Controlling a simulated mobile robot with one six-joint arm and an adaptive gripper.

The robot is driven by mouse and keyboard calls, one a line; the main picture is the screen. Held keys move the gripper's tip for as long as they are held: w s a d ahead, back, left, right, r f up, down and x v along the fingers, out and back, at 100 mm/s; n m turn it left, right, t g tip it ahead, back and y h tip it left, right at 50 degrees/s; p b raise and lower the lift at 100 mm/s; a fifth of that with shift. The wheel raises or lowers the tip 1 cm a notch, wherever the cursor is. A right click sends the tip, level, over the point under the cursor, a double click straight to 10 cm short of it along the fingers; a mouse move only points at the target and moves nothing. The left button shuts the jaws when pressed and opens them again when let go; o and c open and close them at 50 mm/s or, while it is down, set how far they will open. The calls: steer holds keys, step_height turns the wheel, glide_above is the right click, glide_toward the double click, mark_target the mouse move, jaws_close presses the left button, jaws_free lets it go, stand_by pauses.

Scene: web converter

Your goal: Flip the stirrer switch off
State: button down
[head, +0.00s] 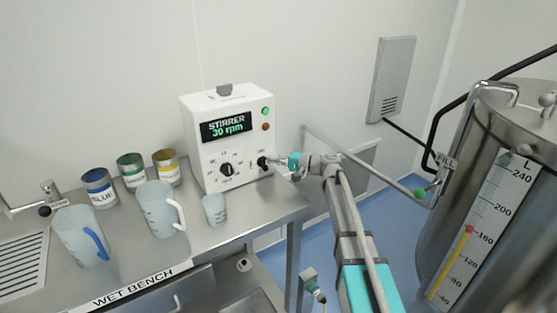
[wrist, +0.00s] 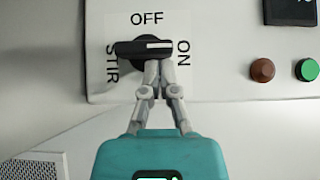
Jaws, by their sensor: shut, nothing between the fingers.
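The stirrer box (head: 236,98) is a white unit on the wet bench; its lit display (head: 226,127) reads "STIRRER 30 rpm". The stirrer switch (head: 262,162) is a black rotary knob at its lower right. In the wrist view the knob (wrist: 143,49) lies level, its white mark pointing right, toward ON; OFF is printed above it and STIR at left. My gripper (head: 279,160) is shut and empty. In the wrist view its fingertips (wrist: 158,66) are together at the knob's lower edge; I cannot tell whether they touch it.
A second black dial (head: 226,170) sits left of the switch. Green (head: 265,111) and brown-red (head: 265,127) buttons are above it. A small beaker (head: 214,210), jugs (head: 159,208) and paint cans (head: 167,168) stand on the bench. A steel tank (head: 470,190) is at right.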

steer(key=shift+r+n+h+p, duration=0.2)
steer(key=shift+n+h+p, duration=0.25)
steer(key=shift+p, duration=0.35)
steer(key=shift+d+r+h+p, duration=0.15)
steer(key=shift+h+p, duration=0.2)
steer(key=shift+p, duration=0.35)
steer(key=shift+n, duration=0.25)
steer(key=shift+p, duration=0.3)
